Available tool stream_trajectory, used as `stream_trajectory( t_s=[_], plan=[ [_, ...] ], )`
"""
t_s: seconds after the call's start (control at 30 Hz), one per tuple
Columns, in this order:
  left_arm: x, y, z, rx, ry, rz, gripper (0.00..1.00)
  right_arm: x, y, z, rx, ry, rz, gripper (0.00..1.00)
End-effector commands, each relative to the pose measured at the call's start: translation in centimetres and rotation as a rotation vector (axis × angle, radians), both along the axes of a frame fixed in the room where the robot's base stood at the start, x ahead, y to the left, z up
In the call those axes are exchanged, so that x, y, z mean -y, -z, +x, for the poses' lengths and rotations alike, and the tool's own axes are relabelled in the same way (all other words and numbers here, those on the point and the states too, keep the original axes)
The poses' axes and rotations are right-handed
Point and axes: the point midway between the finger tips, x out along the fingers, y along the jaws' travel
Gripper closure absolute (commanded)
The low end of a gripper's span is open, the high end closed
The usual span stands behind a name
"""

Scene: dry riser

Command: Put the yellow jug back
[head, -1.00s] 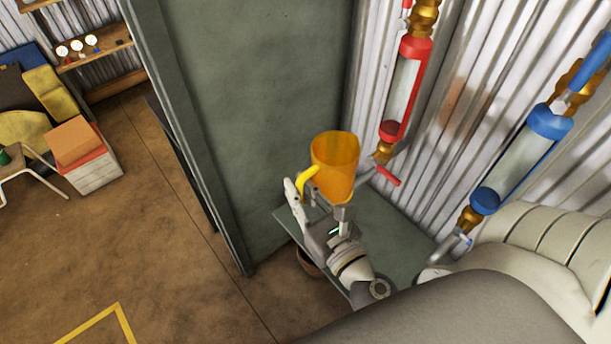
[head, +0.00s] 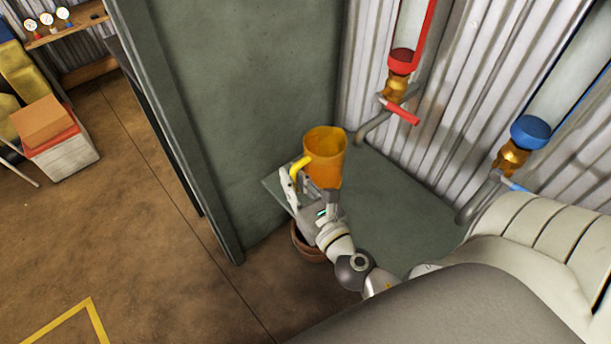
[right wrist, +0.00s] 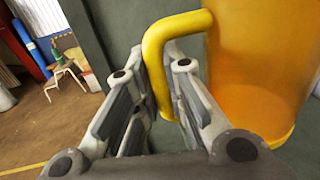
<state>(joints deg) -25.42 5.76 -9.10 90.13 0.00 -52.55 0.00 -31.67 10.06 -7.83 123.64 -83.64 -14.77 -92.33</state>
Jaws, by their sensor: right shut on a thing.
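The yellow jug (head: 327,160) is orange-yellow with a bright yellow handle on its left side. It is upright over the far left part of a grey-green shelf (head: 400,207) beside the corrugated wall. I cannot tell whether its base touches the shelf. My right gripper (head: 297,187) is shut on the jug's handle. In the right wrist view the handle (right wrist: 154,62) passes between the two fingers (right wrist: 160,100), and the jug body (right wrist: 262,65) fills the right side. My left gripper is not in view.
A red-ended tube (head: 404,61) with a red lever and a blue-ended tube (head: 530,132) run down the wall above the shelf. A green-grey panel (head: 250,110) stands behind the jug. A brown pot (head: 309,246) is on the floor below the shelf. Bare shelf lies right of the jug.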

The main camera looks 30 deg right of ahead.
Motion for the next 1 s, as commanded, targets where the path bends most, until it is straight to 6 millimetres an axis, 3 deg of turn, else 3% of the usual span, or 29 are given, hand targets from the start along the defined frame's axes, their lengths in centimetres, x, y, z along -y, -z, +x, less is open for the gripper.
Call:
stream_trajectory(
  t_s=[0.03,0.27,0.47,0.63,1.0],
  plan=[
    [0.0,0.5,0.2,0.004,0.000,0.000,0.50,0.1,1.0,0.1,0.000,0.002,0.001,1.00],
    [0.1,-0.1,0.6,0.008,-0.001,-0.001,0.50,0.5,2.1,1.3,0.001,0.002,0.001,1.00],
    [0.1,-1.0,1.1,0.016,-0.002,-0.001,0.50,1.8,4.0,5.7,0.002,0.003,0.000,1.00],
    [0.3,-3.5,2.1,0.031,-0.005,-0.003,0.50,2.9,6.0,9.5,0.001,0.003,0.002,1.00],
    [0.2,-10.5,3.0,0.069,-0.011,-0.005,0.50,3.4,8.6,11.2,-0.001,0.002,0.002,1.00]
  ],
)
